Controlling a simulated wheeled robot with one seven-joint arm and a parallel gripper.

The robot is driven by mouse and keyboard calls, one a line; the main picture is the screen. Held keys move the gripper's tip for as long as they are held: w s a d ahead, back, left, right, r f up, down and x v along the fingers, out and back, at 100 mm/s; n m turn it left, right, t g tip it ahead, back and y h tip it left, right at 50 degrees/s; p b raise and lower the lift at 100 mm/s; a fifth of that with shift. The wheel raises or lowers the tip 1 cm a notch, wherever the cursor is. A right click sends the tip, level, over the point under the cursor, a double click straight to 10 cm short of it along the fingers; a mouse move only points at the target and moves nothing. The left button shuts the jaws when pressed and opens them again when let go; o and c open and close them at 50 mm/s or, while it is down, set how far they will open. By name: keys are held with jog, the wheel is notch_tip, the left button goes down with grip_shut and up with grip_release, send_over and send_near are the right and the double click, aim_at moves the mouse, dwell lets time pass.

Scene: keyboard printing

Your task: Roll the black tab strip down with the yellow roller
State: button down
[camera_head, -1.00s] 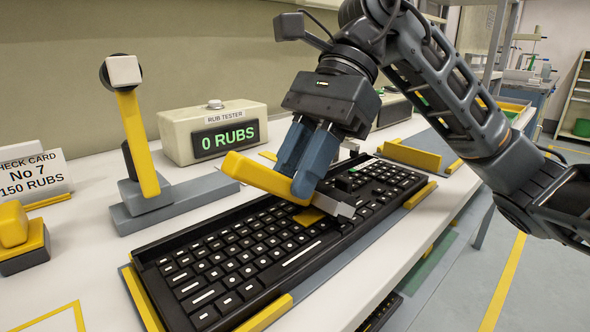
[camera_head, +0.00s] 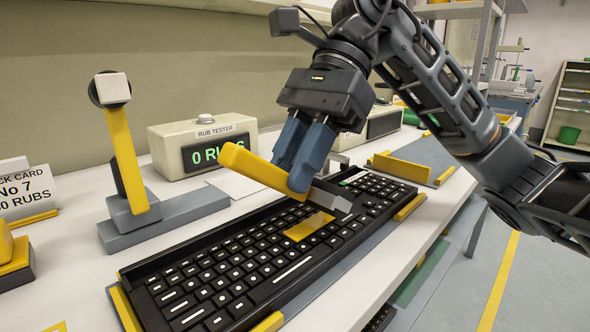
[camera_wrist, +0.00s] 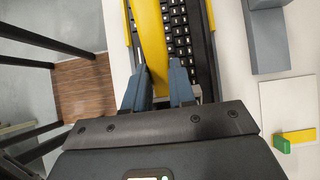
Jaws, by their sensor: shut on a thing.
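My gripper (camera_head: 302,172) is shut on the yellow handle (camera_head: 258,168) of a tool with a flat grey end (camera_head: 330,199). It holds the tool tilted above the black keyboard (camera_head: 225,268), grey end low over the keys; I cannot tell whether it touches them. A flat yellow patch (camera_head: 309,226) lies on the keys just in front of that end. The wrist view shows the handle (camera_wrist: 150,35) between my fingers. Another yellow-handled tool (camera_head: 127,150), with a black round head and a white block, leans upright in a grey stand (camera_head: 165,217). I cannot make out the black tab strip.
The rub tester (camera_head: 203,147) stands behind the keyboard, its display partly hidden by the held handle. A check card (camera_head: 25,193) and a yellow-and-black block (camera_head: 14,262) are at the left. Yellow stops (camera_head: 409,207) edge the keyboard.

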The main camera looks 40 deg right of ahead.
jog(key=shift+r+p, duration=1.05)
jog(key=shift+r, duration=1.85)
